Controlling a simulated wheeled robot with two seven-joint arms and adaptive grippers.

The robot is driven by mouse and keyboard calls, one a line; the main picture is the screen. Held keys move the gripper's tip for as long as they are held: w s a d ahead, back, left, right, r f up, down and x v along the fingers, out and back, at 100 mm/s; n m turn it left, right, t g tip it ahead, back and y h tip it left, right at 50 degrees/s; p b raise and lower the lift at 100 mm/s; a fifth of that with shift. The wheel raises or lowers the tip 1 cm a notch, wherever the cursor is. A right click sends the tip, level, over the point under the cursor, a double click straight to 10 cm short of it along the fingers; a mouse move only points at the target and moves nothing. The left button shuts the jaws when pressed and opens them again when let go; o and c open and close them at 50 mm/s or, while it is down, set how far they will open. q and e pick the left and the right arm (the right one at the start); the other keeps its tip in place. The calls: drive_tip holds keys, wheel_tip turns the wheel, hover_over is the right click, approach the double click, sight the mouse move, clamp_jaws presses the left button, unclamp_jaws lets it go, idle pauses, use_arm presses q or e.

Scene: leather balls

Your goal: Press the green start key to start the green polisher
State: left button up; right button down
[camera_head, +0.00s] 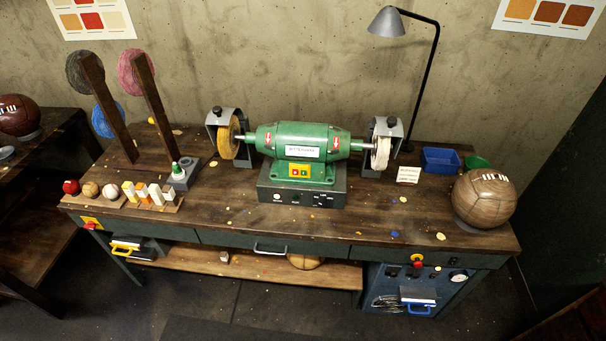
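The green polisher (309,141) stands on a dark base box (302,194) at the middle of the workbench. A yellow wheel (229,137) is on its left shaft and a white wheel (381,152) on its right shaft, each under a grey guard. A small yellow switch plate (299,171) with two keys is on the front of the polisher. The keys are too small to tell clearly which is the green start key. Neither of my grippers shows in the head view.
The workbench (220,215) has scattered chips but clear room before the polisher. A brown ball (484,198) and blue bin (440,160) stand right. Wooden posts (108,108) with discs and a rack of blocks (142,195) stand left. A lamp (386,22) overhangs the back right.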

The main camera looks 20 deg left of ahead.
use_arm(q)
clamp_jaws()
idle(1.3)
